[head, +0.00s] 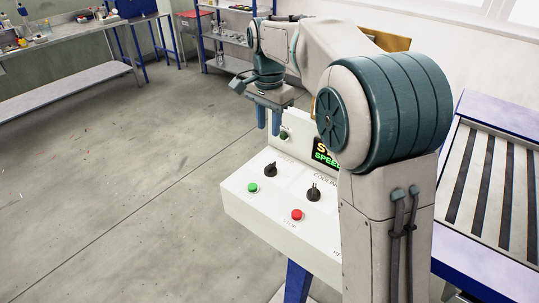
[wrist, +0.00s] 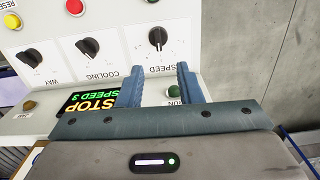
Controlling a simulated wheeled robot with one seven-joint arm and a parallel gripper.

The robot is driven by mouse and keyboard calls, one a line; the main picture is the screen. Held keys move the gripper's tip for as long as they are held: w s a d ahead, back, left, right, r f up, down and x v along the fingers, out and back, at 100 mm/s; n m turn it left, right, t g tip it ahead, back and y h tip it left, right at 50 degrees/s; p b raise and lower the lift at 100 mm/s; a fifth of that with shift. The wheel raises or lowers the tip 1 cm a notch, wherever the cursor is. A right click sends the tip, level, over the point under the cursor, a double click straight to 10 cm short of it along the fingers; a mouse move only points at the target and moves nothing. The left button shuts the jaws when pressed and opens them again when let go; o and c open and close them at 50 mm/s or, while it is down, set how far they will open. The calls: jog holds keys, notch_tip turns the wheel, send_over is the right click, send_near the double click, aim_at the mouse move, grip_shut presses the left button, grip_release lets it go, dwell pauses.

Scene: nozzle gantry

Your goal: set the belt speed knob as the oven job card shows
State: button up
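The belt speed knob (wrist: 157,38) is black, on the white panel above an upside-down SPEED label in the wrist view. It also shows in the head view (head: 270,170), left of the cooling knob. Its exact setting is too small to read. My gripper (wrist: 163,70) is open and empty, its two blue fingers apart on either side of the SPEED label, short of the knob. In the head view my gripper (head: 269,130) hangs above the panel's back left part. The display (wrist: 88,102) reads STOP and SPEED 3. I see no oven job card.
The cooling knob (wrist: 88,47) and another knob (wrist: 30,57) stand in the same row. A red button (wrist: 75,7), a yellow button (wrist: 12,21) and a green button (head: 252,188) are nearby. The RUN lamp (wrist: 172,92) is close to the fingers. Open floor lies left of the panel.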

aim_at(271, 164)
jog(key=f, duration=0.8)
jog(key=f+p, duration=0.1)
jog(key=f, duration=0.3)
jog(key=shift+d+f, duration=0.25)
jog(key=shift+f, duration=0.05)
